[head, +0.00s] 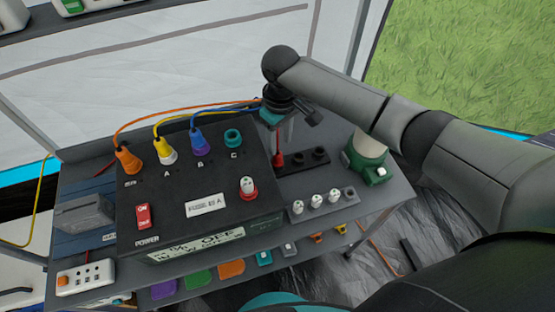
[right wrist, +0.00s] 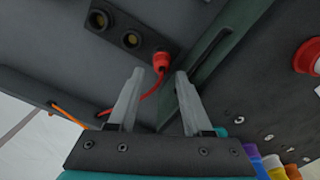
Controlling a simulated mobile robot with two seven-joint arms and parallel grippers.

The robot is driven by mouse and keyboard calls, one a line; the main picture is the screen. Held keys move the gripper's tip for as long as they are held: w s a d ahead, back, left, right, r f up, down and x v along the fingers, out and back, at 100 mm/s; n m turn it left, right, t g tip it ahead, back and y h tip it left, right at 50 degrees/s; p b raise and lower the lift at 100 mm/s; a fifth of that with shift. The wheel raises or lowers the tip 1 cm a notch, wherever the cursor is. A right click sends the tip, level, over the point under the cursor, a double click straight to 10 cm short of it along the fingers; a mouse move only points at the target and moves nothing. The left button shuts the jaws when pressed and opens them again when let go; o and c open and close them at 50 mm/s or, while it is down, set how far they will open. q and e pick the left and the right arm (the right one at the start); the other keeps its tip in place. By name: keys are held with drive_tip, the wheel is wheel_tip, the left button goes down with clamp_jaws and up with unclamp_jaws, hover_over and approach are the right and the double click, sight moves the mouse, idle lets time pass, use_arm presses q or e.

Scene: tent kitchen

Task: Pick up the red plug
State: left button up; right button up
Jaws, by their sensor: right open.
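The red plug (head: 278,158) stands upright at the left end of a small black socket strip (head: 303,161), just right of the black control box. In the right wrist view the red plug (right wrist: 161,63) sits at the strip's end, with a red cable leading from it down and left. My right gripper (head: 272,118) is above the plug. In the right wrist view the right gripper (right wrist: 160,76) is open, its two fingers apart and empty; the plug shows between and beyond the fingertips. My left gripper is not in view.
The black control box (head: 200,222) carries orange, yellow and blue plugs with cables, a teal ring and a red-based knob (head: 248,188). A row of white-topped parts (head: 317,203) lies in front of the strip. A green-based canister (head: 367,158) stands to the right.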

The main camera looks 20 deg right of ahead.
sight(278, 156)
drive_tip(key=f, duration=0.2)
drive_tip(key=f+b, duration=0.1)
drive_tip(key=f, duration=0.1)
drive_tip(key=f+b, duration=0.1)
drive_tip(key=f, duration=0.1)
drive_tip(key=shift+a+f, duration=0.25)
drive_tip(key=shift+f, duration=0.1)
clamp_jaws()
drive_tip(key=shift+w, duration=0.1)
